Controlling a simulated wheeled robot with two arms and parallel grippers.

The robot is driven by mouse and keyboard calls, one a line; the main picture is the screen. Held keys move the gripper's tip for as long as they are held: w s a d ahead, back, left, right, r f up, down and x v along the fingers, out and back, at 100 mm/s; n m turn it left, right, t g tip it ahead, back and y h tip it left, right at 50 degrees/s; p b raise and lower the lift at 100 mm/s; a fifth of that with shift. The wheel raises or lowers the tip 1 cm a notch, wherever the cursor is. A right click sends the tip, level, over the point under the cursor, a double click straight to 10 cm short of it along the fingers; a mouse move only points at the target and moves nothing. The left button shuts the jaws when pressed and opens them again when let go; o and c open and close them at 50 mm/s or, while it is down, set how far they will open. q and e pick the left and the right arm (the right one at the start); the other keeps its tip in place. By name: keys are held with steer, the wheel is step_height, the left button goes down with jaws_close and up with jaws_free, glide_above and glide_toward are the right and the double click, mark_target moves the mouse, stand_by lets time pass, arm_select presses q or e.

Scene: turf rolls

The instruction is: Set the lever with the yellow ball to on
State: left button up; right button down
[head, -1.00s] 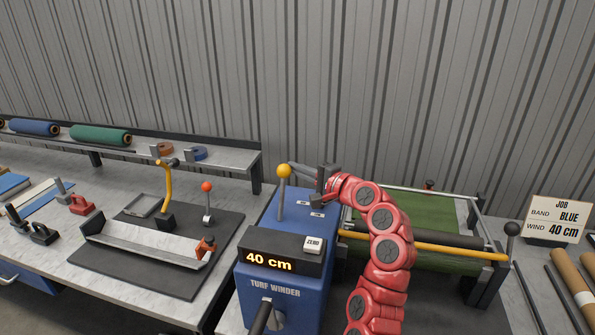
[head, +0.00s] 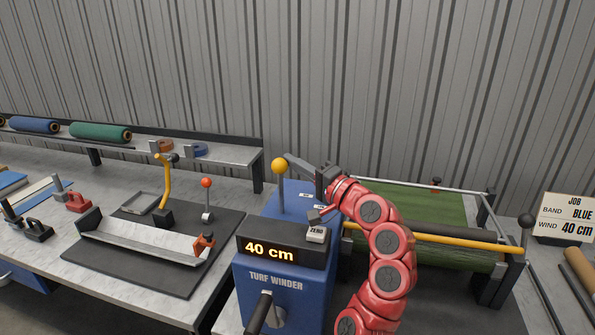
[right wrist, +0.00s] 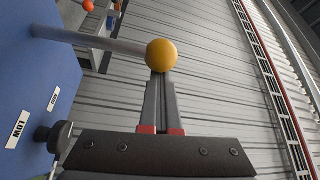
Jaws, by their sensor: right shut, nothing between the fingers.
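The yellow ball (head: 279,165) tops a thin grey lever that stands nearly upright on the blue turf winder (head: 281,285). My right gripper (head: 288,157) is shut and empty, its fingertips at the right side of the ball in the head view. In the right wrist view the shut fingers (right wrist: 160,80) end right at the yellow ball (right wrist: 161,54), seemingly against it. The lever rod (right wrist: 88,40) runs left from the ball to the blue housing. One label (right wrist: 18,130) there reads LOW; I cannot read an on mark. My left gripper is out of view.
The winder display (head: 269,250) reads 40 cm, with a ZERO button (head: 316,234) beside it. A red-ball lever (head: 206,184) and a yellow-handled tool (head: 165,190) stand on the dark mat at left. Green turf (head: 420,210) lies behind my right arm.

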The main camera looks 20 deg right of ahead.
mark_target(283, 166)
steer(key=shift+s+a+f+n+y+b, duration=0.15)
steer(key=shift+s+a+n+b, duration=0.15)
steer(key=shift+s+a+b, duration=0.25)
steer(key=shift+s+a+n+y+b, duration=0.15)
steer(key=shift+s+a+n+b, duration=0.15)
steer(key=shift+s+b, duration=0.4)
steer(key=shift+s+a+t, duration=0.15)
steer(key=shift+t, duration=0.15)
